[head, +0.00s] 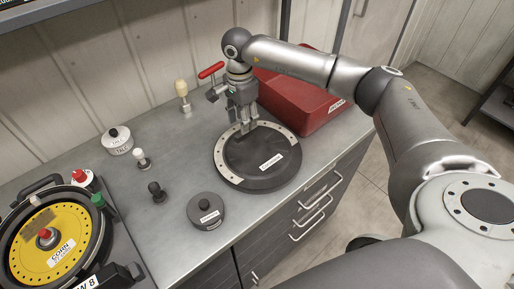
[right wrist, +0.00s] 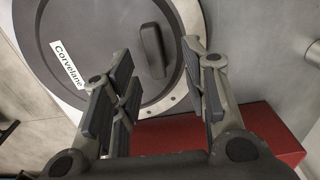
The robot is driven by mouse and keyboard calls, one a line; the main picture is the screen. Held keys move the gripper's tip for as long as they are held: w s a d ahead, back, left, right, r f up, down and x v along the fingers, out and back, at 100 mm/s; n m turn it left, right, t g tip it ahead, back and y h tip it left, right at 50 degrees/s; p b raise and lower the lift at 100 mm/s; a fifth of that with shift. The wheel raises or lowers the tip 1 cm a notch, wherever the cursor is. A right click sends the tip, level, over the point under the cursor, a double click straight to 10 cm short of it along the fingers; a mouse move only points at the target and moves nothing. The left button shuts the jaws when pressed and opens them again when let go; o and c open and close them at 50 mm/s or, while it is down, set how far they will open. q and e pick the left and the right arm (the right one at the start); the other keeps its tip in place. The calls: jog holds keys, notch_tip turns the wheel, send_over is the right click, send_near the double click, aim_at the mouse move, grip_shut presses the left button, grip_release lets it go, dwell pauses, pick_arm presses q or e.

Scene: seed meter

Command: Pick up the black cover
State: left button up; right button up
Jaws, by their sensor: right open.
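A large dark round cover (head: 258,172) with a white label lies on the bench, with a pale, hole-dotted rim around part of its edge. In the right wrist view the cover (right wrist: 100,70) has a raised bar handle (right wrist: 152,50) and a label that seems to read "Corvelane". My right gripper (head: 245,124) points down over the cover's back part. In the wrist view its open fingers (right wrist: 156,62) stand on either side of the handle's line, with nothing held. Whether they touch the cover cannot be told. My left gripper is not in view.
A red box (head: 306,103) stands behind and right of the cover. A small dark round labelled pot (head: 206,211) is at the front. A yellow corn plate (head: 32,248) is at the left. Knobs (head: 157,191) and a white pot (head: 117,139) stand between. The bench middle is partly clear.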

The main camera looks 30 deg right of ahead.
aim_at(258, 150)
jog(key=f+p, duration=0.1)
jog(key=f, duration=0.2)
jog(key=shift+s+f+p, duration=0.25)
jog(key=shift+s+p, duration=0.1)
jog(key=shift+s, duration=0.05)
jog(key=shift+f, duration=0.5)
grip_shut()
